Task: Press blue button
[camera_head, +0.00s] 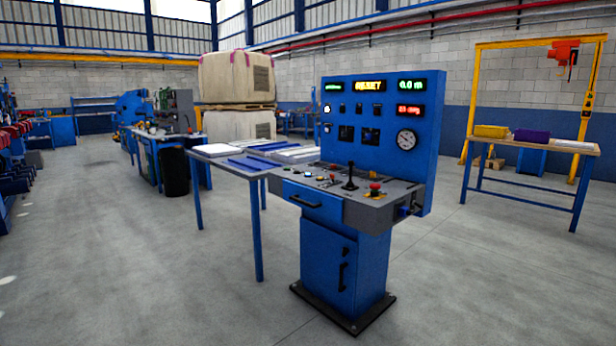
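A blue control console (342,262) stands in the middle of the view, on a dark base plate. Its sloped grey desk (350,196) carries several small buttons, a black joystick (350,177) and a red mushroom button (375,188). The small buttons (320,178) are too tiny for me to tell surely which one is blue. The upright blue panel (385,155) behind has lit displays, small switches and a round white gauge (407,141). Neither of my grippers is in view.
A blue-legged table (230,165) with white and blue sheets adjoins the console's left. A wooden-topped bench (540,147) with yellow and purple items stands at right, under a yellow frame (474,90). The grey floor (150,290) in front is clear.

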